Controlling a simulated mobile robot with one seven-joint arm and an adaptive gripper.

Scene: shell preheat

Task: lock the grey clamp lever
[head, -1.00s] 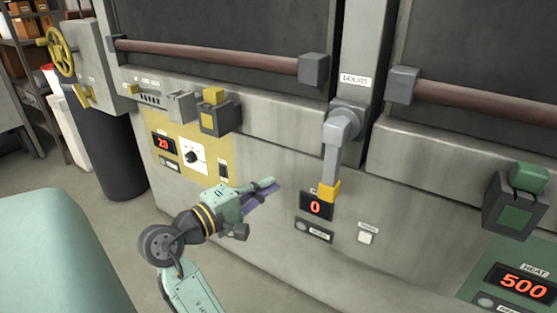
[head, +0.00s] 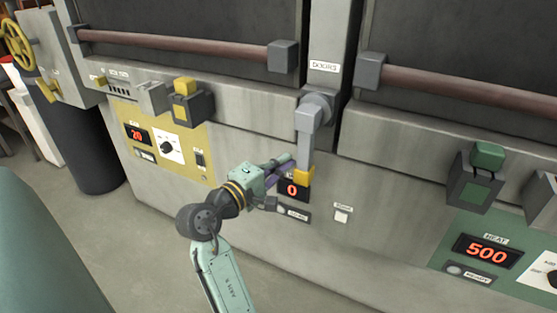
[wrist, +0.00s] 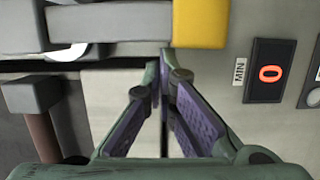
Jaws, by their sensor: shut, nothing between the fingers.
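The grey clamp lever (head: 306,133) hangs straight down from its round hub on the post between the two doors, below the "DOORS" label. Its end is a yellow tip (head: 304,174). In the wrist view the grey lever arm (wrist: 128,17) lies across the top and ends in the yellow tip (wrist: 200,22). My gripper (head: 291,160) is shut and empty, just left of the lever's lower part. In the wrist view my fingertips (wrist: 163,60) meet close below the lever near the yellow tip. I cannot tell whether they touch it.
A red "0" display (head: 292,189) sits just below the yellow tip, with a small white button (head: 341,216) to its right. Door handle bars (head: 180,44) run on both sides. A yellow panel (head: 170,142) is at left and a green panel (head: 490,255) at right.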

